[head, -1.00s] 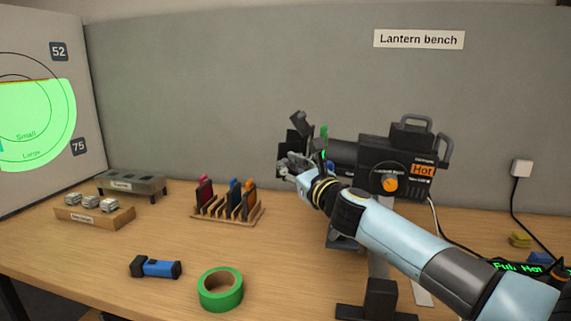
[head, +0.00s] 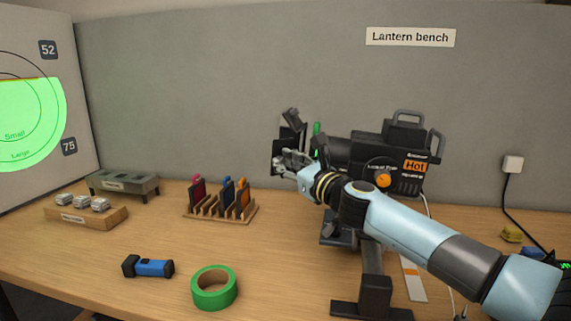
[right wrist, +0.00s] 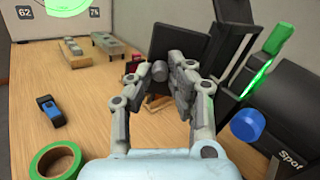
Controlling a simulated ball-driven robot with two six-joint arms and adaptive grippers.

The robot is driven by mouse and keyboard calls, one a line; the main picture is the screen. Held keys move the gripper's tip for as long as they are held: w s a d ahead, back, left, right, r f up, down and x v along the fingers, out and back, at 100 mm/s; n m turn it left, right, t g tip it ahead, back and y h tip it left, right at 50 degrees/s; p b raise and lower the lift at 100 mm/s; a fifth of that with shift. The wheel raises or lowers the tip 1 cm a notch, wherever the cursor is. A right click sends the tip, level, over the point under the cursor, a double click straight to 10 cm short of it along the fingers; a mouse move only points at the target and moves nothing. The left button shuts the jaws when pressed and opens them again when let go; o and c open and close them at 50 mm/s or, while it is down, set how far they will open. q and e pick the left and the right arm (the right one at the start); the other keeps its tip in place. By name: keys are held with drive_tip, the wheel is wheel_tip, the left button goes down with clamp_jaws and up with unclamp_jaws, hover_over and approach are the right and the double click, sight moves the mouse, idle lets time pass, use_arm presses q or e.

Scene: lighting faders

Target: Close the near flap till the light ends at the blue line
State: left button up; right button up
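The black lantern (head: 385,160) stands on the bench with dark flaps at its front. My right gripper (head: 280,160) is at these flaps. In the right wrist view a dark flap panel (right wrist: 178,38) stands just beyond my right gripper (right wrist: 165,78). A small grey knob (right wrist: 159,71) shows between its fingertips; whether they press on it is unclear. The green light patch (head: 30,108) on the screen has a straight upper edge with a thin reddish line. I cannot make out a blue line. My left gripper is out of view.
A green tape roll (head: 214,288), a blue torch (head: 149,267) and a wooden rack (head: 222,212) of coloured frames lie left of the lantern. A wooden block (head: 86,217) and a grey stand (head: 124,184) are farther left. A green handle (right wrist: 275,60) rises beside the gripper.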

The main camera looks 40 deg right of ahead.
drive_tip(key=o, duration=0.4)
drive_tip(key=s+f, duration=0.1)
drive_tip(key=s, duration=1.1)
